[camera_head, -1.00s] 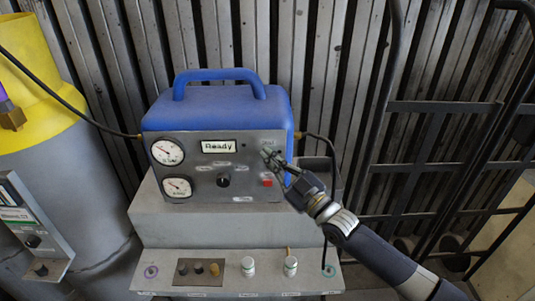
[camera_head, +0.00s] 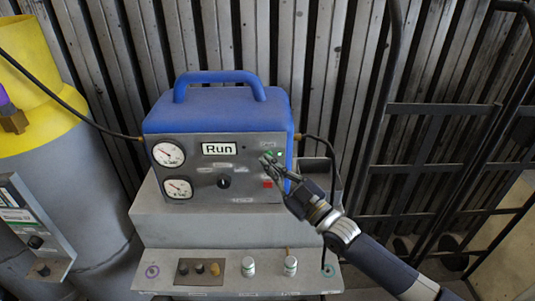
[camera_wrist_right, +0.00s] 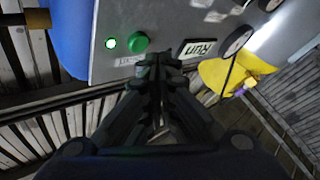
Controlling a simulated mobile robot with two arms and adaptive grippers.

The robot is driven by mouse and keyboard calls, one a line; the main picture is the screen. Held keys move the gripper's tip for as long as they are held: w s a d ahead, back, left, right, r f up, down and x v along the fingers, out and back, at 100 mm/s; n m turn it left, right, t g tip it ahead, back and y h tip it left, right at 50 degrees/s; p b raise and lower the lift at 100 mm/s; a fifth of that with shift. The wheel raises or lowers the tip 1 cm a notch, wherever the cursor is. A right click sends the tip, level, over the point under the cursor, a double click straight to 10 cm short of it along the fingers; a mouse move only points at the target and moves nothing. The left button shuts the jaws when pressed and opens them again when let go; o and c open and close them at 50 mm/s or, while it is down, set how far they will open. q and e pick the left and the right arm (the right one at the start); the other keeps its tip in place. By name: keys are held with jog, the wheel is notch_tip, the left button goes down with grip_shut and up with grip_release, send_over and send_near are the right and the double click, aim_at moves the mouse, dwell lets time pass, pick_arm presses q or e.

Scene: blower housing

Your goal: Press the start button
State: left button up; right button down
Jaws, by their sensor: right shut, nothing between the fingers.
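The blue blower unit (camera_head: 218,108) has a grey front panel with a display (camera_head: 219,148) that reads "Run". The green start button (camera_wrist_right: 138,41) shows in the right wrist view, with a lit green lamp (camera_wrist_right: 110,43) beside it. The lamp also shows in the head view (camera_head: 280,154). My right gripper (camera_head: 267,160) is shut and empty, its tips in front of the panel's upper right and partly over the button. In the right wrist view the fingertips (camera_wrist_right: 157,60) appear just beside the button; I cannot tell whether they touch it. My left gripper is not in view.
A red button (camera_head: 268,183), a black knob (camera_head: 224,182) and two gauges (camera_head: 168,154) share the panel. A lower shelf (camera_head: 215,261) holds small knobs and jars. A yellow-topped cylinder (camera_head: 35,70) stands left. A black cart frame (camera_head: 420,167) stands right.

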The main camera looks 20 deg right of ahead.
jog(key=s+p, duration=0.1)
jog(key=s, duration=0.1)
jog(key=s+a+p, duration=0.1)
jog(key=s, duration=0.2)
jog(key=shift+a+r+p, duration=0.1)
jog(key=shift+a+p, duration=0.1)
jog(key=shift+p, duration=0.15)
dwell(0.4)
